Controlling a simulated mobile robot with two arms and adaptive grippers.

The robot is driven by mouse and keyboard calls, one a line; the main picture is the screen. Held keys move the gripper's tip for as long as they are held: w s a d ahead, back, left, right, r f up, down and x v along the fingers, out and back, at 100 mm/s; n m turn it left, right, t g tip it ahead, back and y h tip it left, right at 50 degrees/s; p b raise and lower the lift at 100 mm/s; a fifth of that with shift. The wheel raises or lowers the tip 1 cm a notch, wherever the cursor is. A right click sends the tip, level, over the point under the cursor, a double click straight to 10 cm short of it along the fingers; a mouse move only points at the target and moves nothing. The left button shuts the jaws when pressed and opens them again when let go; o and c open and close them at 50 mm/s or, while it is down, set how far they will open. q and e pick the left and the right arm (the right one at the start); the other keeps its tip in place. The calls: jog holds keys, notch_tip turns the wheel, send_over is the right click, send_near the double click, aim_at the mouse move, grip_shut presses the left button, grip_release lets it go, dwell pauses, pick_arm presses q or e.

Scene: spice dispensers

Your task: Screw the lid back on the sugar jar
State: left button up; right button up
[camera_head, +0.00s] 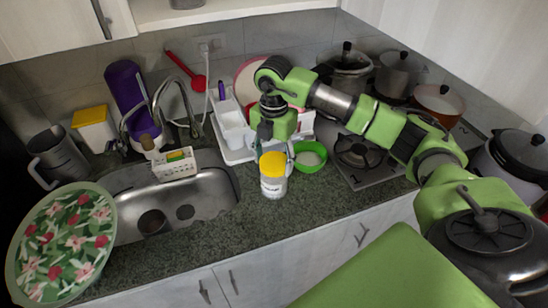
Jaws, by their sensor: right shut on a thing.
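The sugar jar (273,185) stands upright on the dark countertop, right of the sink. It is pale with a printed label, and a yellow lid (272,160) sits on its top. My right gripper (274,149) comes down from above and is shut on the yellow lid. Its fingers are partly hidden by the wrist, and one shows at the lid's right side. I cannot tell how tightly the lid sits on the jar. My left gripper is not in view.
A green bowl (309,157) stands close to the jar's right. Behind are a white dish rack (236,154) and a stove (372,177) with several pots. The sink (205,190) and a floral tray (64,244) are left. Counter in front of the jar is clear.

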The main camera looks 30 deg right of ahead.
jog(key=m, duration=0.4)
jog(key=shift+w+p, duration=0.1)
jog(key=shift+p, duration=0.25)
jog(key=m+p, duration=0.1)
jog(key=m, duration=0.3)
jog(key=shift+r+p, duration=0.1)
jog(key=shift+p, duration=0.2)
jog(key=shift+w+m, duration=0.1)
jog(key=shift+m, duration=0.5)
jog(key=shift+m+p, duration=0.35)
jog(key=shift+m, duration=0.75)
